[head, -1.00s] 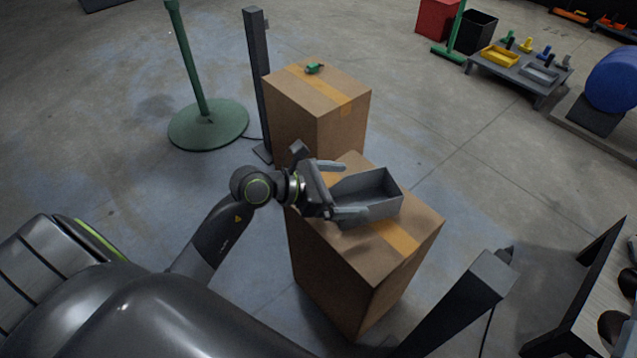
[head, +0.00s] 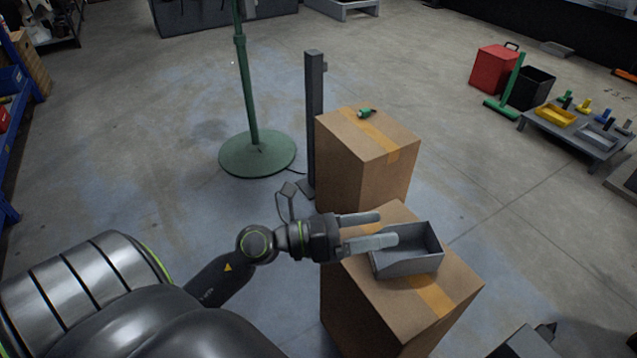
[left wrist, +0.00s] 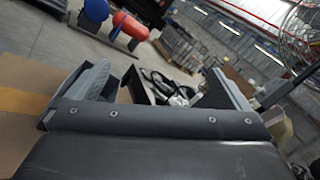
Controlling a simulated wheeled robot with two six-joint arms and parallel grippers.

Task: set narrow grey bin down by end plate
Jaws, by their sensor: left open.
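My left gripper (head: 388,228) is open at the bin's left end. Its nearer finger overlaps the bin's left edge in the picture, and I cannot tell whether it touches. The two spread fingers of the left gripper (left wrist: 155,85) also show in the left wrist view. I cannot make out a clear end plate. My right gripper is not in view.
A taller-looking cardboard box (head: 345,170) with a small green item (head: 366,113) stands behind. A dark post (head: 314,120) and a green stand (head: 257,155) are to its left. A low table (head: 575,138) with small trays is at the back right. Open floor lies between.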

